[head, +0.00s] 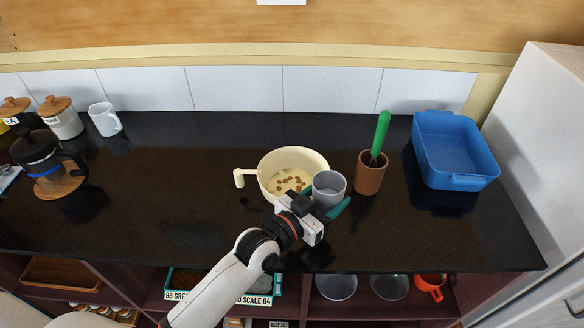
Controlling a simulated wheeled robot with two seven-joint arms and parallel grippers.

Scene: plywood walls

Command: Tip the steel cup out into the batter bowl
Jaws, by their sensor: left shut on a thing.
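The steel cup (328,190) is grey and stands about upright at the right front edge of the batter bowl, partly overlapping its rim in the head view. My left gripper (326,207) is shut on the cup from the front. The batter bowl (268,167) is cream with a side handle on the left. Several brown pieces (289,183) lie in its bottom. The cup's contents are hard to make out. My right gripper is not in view.
A terracotta pot (370,177) with a green-handled tool stands right of the bowl. A blue bin (456,150) is at the far right. A French press (45,160), jars and a white jug (104,119) stand left. The counter between the jug and bowl is clear.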

